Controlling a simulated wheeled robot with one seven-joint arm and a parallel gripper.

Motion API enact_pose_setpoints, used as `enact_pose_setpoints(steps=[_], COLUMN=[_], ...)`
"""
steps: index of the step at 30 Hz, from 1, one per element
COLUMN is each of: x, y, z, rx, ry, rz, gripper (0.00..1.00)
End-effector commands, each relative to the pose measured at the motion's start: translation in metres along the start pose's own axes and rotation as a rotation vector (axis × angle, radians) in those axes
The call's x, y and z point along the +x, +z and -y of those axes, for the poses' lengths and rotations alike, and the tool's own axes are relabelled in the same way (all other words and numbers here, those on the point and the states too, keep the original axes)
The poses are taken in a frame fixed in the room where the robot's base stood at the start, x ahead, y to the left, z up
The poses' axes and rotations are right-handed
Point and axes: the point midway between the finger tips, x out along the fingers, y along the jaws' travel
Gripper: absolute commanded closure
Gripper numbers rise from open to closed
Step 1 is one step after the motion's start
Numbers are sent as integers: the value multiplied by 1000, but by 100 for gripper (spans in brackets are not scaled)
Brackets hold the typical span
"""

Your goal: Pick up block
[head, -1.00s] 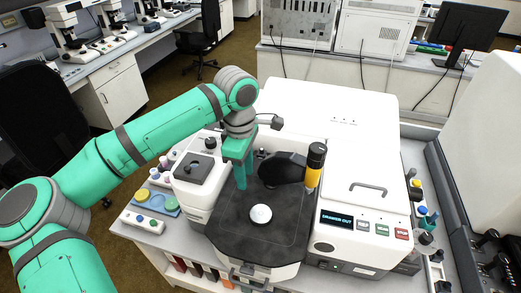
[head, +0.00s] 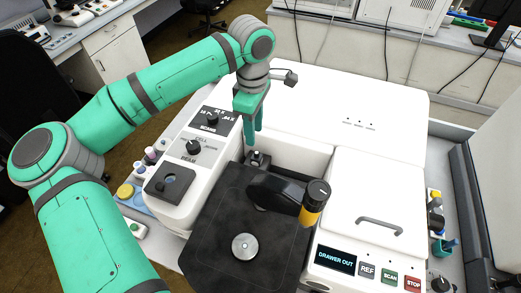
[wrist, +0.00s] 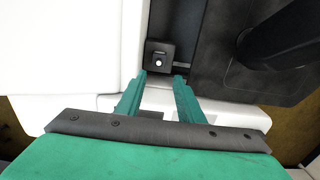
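A small black block (head: 258,160) with a pale knob on top sits in the recess behind the dark drawer plate (head: 215,225). In the wrist view the block (wrist: 160,57) lies just beyond my fingertips, about centred between them, with its bright round top showing. My gripper (head: 254,143) points down, just above or beside the block in the head view. In the wrist view my gripper (wrist: 161,79) has its two green fingers apart with nothing between them. The exact height gap to the block is hard to tell.
A white housing with knobs (head: 180,165) borders the recess on the left. The instrument's white body (head: 350,115) rises behind. The display (head: 335,260) reads "DRAWER OUT".

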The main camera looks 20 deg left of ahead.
Motion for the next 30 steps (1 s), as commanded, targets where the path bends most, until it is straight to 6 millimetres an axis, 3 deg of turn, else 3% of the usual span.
enact_pose_setpoints(steps=[10, 16, 24, 30], x=[44, 61, 97, 106], y=[-1, -1, 7, 5], z=[1, 0, -4, -4], rx=[-3, -4, 8, 5], ry=[-2, -1, -2, 0], rz=[2, 2, 3, 1], gripper=[66, 66, 66, 66])
